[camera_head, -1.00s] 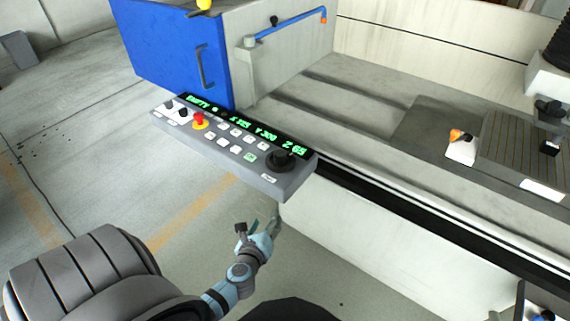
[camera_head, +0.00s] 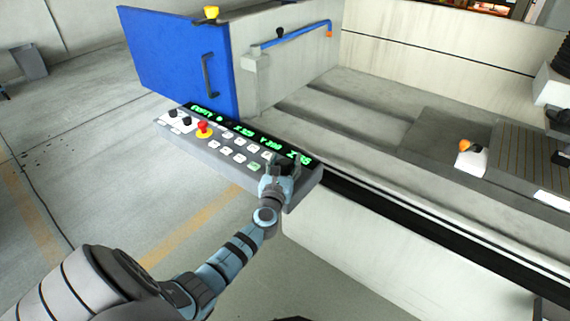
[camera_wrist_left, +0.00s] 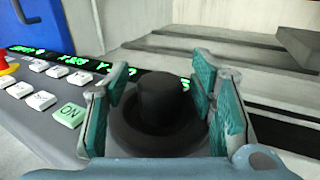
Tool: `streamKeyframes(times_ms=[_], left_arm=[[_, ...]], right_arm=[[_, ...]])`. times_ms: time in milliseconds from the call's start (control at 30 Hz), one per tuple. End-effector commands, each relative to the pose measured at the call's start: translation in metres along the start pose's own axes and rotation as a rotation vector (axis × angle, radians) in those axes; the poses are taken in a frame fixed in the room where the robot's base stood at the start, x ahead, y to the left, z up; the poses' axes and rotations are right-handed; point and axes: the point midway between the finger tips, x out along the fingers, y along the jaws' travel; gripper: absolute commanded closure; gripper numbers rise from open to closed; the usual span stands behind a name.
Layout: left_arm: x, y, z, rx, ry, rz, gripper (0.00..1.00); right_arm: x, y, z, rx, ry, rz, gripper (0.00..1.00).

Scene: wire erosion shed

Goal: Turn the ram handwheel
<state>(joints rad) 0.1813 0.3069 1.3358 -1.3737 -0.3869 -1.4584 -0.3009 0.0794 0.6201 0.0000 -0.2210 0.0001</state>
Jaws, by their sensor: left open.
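The ram handwheel (camera_wrist_left: 158,95) is a black round knob with a wide dark base at the right end of the grey control panel (camera_head: 215,158). In the left wrist view it stands between the teal-padded fingers of my left gripper (camera_wrist_left: 160,75). These fingers are spread, one on each side of the knob, with a small gap at its left. In the head view my left gripper (camera_head: 280,172) is over the right end of the panel and hides most of the knob. My right gripper is not in view.
A red stop button (camera_head: 204,129), white keys and a green ON key (camera_wrist_left: 70,115) lie left of the knob. A blue door (camera_head: 180,60) stands behind the panel. The machine bed (camera_head: 370,115) extends right.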

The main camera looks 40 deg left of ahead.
Motion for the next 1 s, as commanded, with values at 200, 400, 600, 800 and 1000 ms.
streamKeyframes(times_ms=[200, 400, 600, 800, 1000], left_arm=[[0.0013, 0.0001, 0.0003, 0.0, 0.0, 0.0, 0.49], [0.001, 0.0, 0.0003, -0.001, 0.0, 0.0, 0.75], [0.0009, 0.0001, 0.0002, 0.0, 0.0, 0.0, 0.99], [0.0013, 0.0007, 0.0, 0.001, -0.001, -0.02, 0.99], [0.0018, 0.0015, -0.0006, 0.003, -0.004, -0.097, 0.99]], right_arm=[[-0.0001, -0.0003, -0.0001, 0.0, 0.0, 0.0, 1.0], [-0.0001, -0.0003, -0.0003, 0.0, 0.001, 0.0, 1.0], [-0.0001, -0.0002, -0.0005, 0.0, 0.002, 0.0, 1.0], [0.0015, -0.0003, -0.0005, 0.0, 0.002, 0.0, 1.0], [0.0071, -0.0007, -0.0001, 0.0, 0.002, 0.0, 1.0]])
